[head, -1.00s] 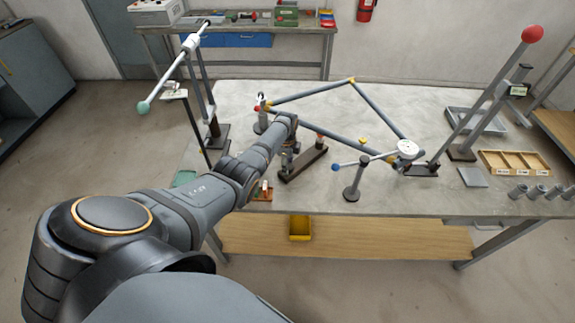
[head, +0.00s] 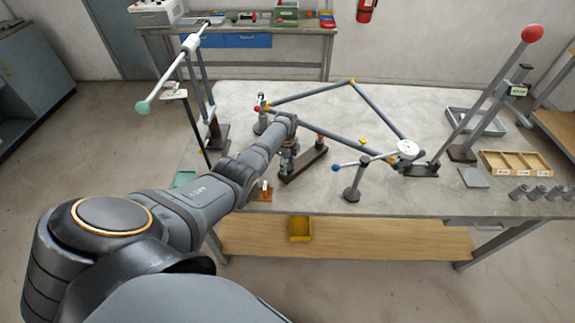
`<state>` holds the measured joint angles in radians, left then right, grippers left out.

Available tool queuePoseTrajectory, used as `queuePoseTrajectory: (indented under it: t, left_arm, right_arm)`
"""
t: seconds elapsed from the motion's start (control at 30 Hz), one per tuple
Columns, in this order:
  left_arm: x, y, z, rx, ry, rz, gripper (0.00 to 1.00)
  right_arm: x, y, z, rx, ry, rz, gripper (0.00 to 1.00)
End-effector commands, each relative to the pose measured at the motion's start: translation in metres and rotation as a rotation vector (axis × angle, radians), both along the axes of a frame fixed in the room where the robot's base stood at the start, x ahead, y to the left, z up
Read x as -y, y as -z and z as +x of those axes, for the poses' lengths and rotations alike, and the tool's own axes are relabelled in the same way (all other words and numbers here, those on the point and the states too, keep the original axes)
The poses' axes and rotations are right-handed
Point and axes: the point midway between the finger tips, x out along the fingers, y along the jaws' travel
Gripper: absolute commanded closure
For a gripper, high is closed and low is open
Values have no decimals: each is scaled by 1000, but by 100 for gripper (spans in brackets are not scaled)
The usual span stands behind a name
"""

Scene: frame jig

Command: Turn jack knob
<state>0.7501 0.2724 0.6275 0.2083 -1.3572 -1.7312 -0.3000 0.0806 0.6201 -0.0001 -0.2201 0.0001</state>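My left arm reaches in from the lower left to the near-left part of the workbench (head: 300,206). My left gripper (head: 287,163) is small and mostly hidden behind my wrist. It is at the left end of a dark base block (head: 308,164), and I cannot tell whether its fingers are open or shut. A small reddish knob-like part (head: 320,136) shows just right of my wrist, above the block. I cannot tell for certain which part is the jack knob. A frame of grey tubes (head: 312,92) with yellow joints lies behind. My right gripper is not in view.
A tall red-ball lever (head: 532,34) rises at the right. A wooden tray (head: 516,163) lies near it. A green-tipped lever (head: 143,107) stands at the left.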

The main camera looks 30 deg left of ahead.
Motion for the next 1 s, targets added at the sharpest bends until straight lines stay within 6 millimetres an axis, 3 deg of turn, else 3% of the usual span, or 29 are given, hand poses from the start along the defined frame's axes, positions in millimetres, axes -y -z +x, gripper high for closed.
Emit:
queuePoseTrajectory:
  t: [0.03,0.17,0.57,0.67,1.0]
  left_arm:
    - [0,0,0,-1,0,0,51]
    - [0,0,0,-1,-1,0,35]
    - [-1,-8,0,2,-1,1,35]
    - [-1,-22,0,4,-1,3,35]
    - [0,-100,-4,2,0,1,35]
  right_arm:
    - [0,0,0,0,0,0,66]
    - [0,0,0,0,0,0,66]
    - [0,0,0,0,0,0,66]
    - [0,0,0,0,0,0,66]
    - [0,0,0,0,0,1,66]
